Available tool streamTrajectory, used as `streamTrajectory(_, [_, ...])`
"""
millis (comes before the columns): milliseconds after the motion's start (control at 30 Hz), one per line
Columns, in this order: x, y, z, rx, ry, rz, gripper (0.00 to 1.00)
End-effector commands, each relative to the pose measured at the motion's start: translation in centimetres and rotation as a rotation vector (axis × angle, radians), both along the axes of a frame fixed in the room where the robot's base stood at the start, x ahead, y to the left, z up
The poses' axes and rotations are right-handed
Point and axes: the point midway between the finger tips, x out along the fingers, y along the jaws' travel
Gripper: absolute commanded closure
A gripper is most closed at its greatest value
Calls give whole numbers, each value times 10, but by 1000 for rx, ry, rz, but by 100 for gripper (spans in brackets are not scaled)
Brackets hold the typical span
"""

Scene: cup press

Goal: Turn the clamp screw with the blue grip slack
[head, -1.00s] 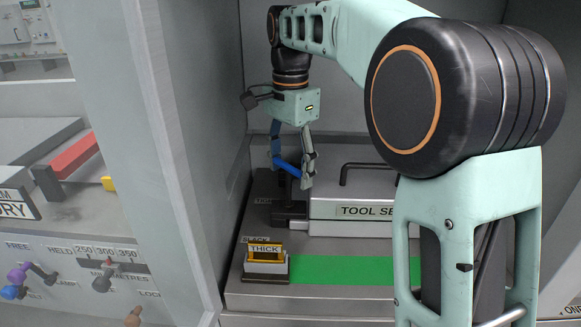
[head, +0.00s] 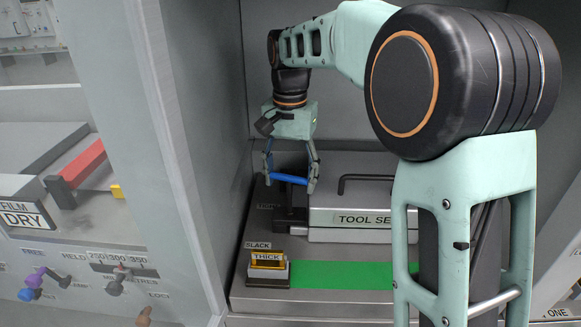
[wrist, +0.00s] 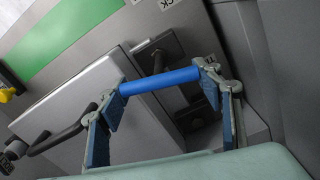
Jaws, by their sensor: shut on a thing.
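The blue grip (head: 289,179) of the clamp screw is a short bar. It lies between the fingers of my gripper (head: 291,185), at the back left of the bench. In the wrist view the blue grip (wrist: 160,80) spans from one fingertip to the other, and my gripper (wrist: 163,86) is shut on it at its ends. A dark clamp block and its post (wrist: 158,60) show just behind the grip. A "SLACK" label (head: 257,245) sits at the left, and another label near the clamp is too small to read surely.
A grey block marked "TOOL SE..." (head: 350,220) with a black handle (head: 370,178) stands right of the clamp. A "THICK" holder (head: 268,268) and a green strip (head: 340,274) lie in front. Bay walls stand close at left and back.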

Motion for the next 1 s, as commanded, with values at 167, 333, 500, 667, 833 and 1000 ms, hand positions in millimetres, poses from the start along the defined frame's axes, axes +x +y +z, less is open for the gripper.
streamTrajectory(167, [0,0,5,-2,2,168,64])
streamTrajectory(333, [0,1,4,-1,1,330,64])
streamTrajectory(500, [0,2,4,0,1,492,64])
streamTrajectory(667, [0,3,3,-1,0,639,64])
streamTrajectory(833, [0,4,3,-1,0,784,64])
streamTrajectory(1000, [0,4,2,-1,-1,896,64])
